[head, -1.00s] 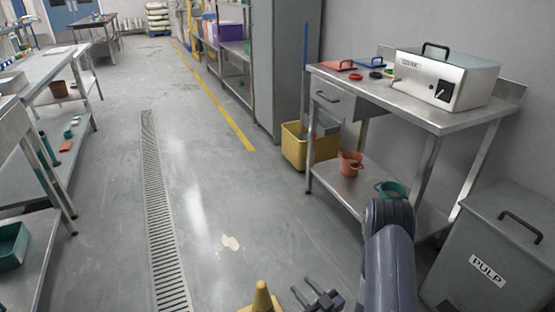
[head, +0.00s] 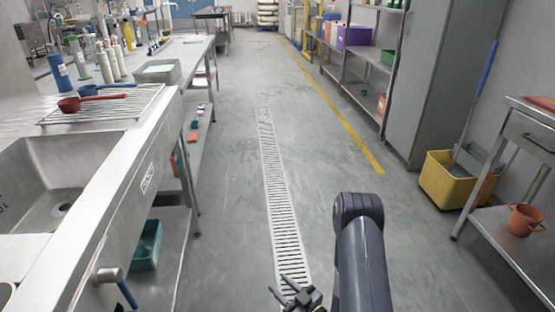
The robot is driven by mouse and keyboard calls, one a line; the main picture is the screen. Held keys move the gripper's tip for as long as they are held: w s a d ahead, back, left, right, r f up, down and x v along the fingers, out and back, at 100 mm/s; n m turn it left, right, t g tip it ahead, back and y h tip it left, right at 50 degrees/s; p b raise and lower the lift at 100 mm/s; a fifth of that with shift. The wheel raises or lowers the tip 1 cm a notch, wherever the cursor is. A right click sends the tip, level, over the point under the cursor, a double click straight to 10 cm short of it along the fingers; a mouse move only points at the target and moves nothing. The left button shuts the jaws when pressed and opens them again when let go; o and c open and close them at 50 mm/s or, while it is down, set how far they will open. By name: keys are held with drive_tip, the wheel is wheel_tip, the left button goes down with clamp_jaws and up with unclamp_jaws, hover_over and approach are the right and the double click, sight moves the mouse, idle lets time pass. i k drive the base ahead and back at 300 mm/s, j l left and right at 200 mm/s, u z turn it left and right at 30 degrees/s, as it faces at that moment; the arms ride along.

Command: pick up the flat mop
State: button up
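A long blue handle (head: 487,85) stands tilted in a yellow bucket (head: 446,182) at the right, beside the tall grey cabinet. A grey wringer-like part (head: 474,158) sits at the bucket's top. I cannot tell whether the handle belongs to the flat mop, as its lower end is hidden in the bucket. My gripper (head: 289,291) is at the bottom edge, fingers apart and empty, over the floor drain and well away from the bucket.
A steel sink bench (head: 135,160) runs along the left, with a red ladle (head: 82,103) on its rack and a teal bin (head: 147,245) below. A steel table (head: 528,138) with an orange pot (head: 525,219) stands right. The middle aisle is clear.

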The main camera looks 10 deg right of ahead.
sight(493, 52)
drive_tip(key=i+z, duration=0.25)
drive_tip(key=i, duration=0.3)
drive_tip(key=i+j+z, duration=0.1)
drive_tip(key=i+z, duration=0.15)
drive_tip(key=i, duration=0.25)
drive_tip(key=i+j+z, duration=0.25)
drive_tip(key=i, duration=0.25)
drive_tip(key=i+l+z, duration=0.25)
drive_tip(key=i+z, duration=0.25)
drive_tip(key=i, duration=0.15)
drive_tip(key=i+z, duration=0.5)
drive_tip(key=i, duration=0.15)
drive_tip(key=i+j+z, duration=0.3)
drive_tip(key=i+z, duration=0.15)
drive_tip(key=i, duration=0.15)
drive_tip(key=i+l, duration=0.15)
drive_tip(key=i, duration=0.25)
drive_tip(key=i+l+z, duration=0.15)
drive_tip(key=i, duration=0.25)
